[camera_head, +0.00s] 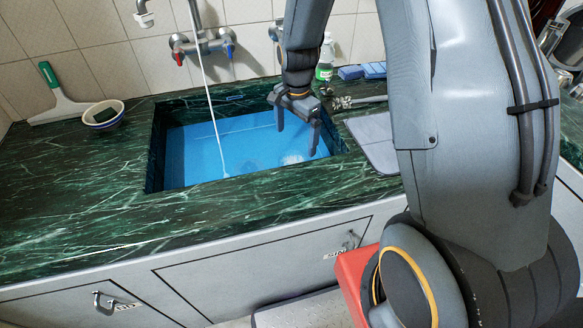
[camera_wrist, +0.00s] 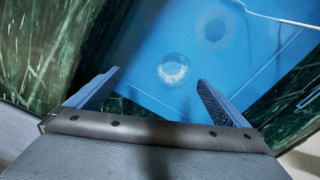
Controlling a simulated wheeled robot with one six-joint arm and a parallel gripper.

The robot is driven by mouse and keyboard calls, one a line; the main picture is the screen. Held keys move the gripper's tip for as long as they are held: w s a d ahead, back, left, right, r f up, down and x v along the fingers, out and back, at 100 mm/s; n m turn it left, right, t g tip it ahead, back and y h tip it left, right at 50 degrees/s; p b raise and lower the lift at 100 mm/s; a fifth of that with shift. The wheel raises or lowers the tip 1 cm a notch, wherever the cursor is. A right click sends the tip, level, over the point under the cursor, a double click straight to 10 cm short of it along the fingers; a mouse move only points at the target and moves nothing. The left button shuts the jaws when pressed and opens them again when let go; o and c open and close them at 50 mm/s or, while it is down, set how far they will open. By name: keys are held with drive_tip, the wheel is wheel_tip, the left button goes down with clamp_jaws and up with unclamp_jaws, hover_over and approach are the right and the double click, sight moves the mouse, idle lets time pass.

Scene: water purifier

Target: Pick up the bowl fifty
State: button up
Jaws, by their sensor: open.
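A small clear, whitish round bowl (camera_wrist: 173,69) lies on the blue floor of the sink in the wrist view, seen between and beyond my fingertips. In the head view a faint pale shape (camera_head: 292,158) shows at that place, partly behind a finger. My gripper (camera_head: 297,138) hangs over the sink, pointing down, fingers apart and empty; it also shows in the wrist view (camera_wrist: 158,76). A second bowl (camera_head: 102,115), pale with a blue band and something dark inside, sits on the counter left of the sink. I cannot tell which is bowl fifty.
The sink (camera_head: 190,155) is set in a green marble counter (camera_head: 70,200). A thin white line hangs into it. A tap (camera_head: 203,45) is on the wall behind. A squeegee (camera_head: 60,100) lies far left; a bottle (camera_head: 325,62) and a grey board (camera_head: 375,140) are right.

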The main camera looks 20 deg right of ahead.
sight(292, 160)
drive_tip(key=w+f+m, duration=0.1)
drive_tip(key=f, duration=0.3)
drive_tip(key=w+f+m, duration=0.2)
drive_tip(key=f, duration=0.1)
drive_tip(key=w+f+m, duration=0.2)
drive_tip(key=f, duration=0.2)
drive_tip(key=shift+w+a+f, duration=0.1)
drive_tip(key=shift+a+f, duration=0.05)
drive_tip(key=shift+f, duration=0.2)
drive_tip(key=f, duration=0.2)
drive_tip(key=f+p, duration=0.1)
drive_tip(key=f, duration=0.1)
drive_tip(key=shift+d+f, duration=0.1)
drive_tip(key=shift+d, duration=0.3)
drive_tip(key=shift+w+f, duration=0.1)
drive_tip(key=shift+f, duration=0.65)
drive_tip(key=c, duration=1.5)
drive_tip(key=shift+o, duration=0.2)
drive_tip(key=shift+r, duration=0.25)
wheel_tip(292, 160, up, 9)
drive_tip(key=b, duration=0.1)
drive_tip(key=shift+r, duration=0.2)
